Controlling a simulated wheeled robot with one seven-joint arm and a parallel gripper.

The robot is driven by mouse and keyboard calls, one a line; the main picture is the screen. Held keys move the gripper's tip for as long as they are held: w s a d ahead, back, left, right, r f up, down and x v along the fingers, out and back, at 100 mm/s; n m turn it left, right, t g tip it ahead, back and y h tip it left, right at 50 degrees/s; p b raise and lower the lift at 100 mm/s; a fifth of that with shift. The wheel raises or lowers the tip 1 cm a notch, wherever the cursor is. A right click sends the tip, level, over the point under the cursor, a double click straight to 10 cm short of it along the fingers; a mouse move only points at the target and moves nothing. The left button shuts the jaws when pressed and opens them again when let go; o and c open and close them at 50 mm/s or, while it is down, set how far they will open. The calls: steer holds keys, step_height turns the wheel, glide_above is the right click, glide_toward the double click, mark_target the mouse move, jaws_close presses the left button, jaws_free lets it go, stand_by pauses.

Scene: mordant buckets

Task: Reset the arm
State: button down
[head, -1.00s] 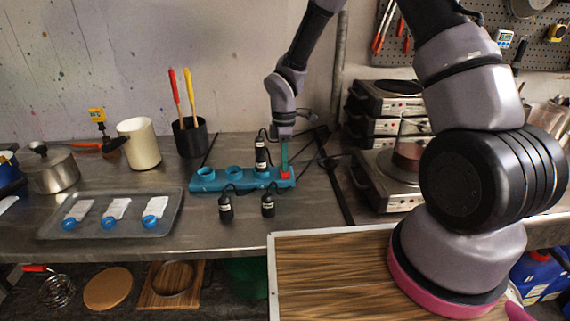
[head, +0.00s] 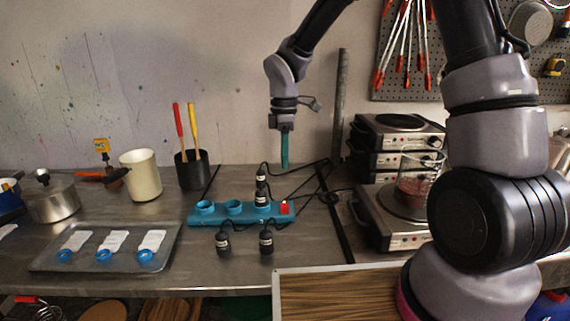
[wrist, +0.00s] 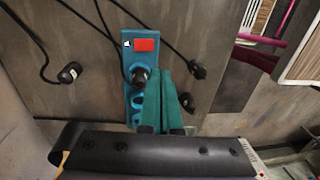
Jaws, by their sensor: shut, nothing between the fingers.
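My gripper (head: 284,150) has teal fingers and hangs pointing down, shut and empty. It is above the right part of the blue power strip (head: 220,213), clear of it. In the wrist view the gripper fingers (wrist: 165,105) are side by side over the strip, which shows its red switch (wrist: 144,45). The strip lies on the steel bench with the red switch at its right end and one black plug (head: 261,190) standing in it. Two more black plugs, the left one (head: 223,244) and the right one (head: 266,242), stand on the bench in front.
Stacked hot plates (head: 392,150) stand to the right, with a glass beaker (head: 415,180) on the front one. A metal tray (head: 60,261) with labels and blue caps lies left. A cream pot (head: 142,176) and a black holder (head: 192,172) stand behind.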

steer(key=s+d+r+m+t, duration=0.4)
steer(key=d+r+m, duration=0.75)
steer(key=r, duration=0.45)
steer(key=s+d+r+m+t+y, duration=0.2)
steer(key=s+d+r+m+t, duration=0.2)
steer(key=s+d+r+m, duration=0.4)
steer(key=s+d+m, duration=0.1)
steer(key=s+m, duration=0.1)
steer(key=s, duration=0.1)
steer(key=shift+s+m+t, duration=0.15)
steer(key=shift+m+t, duration=0.15)
steer(key=shift+m, duration=0.05)
steer(key=shift+r, duration=0.1)
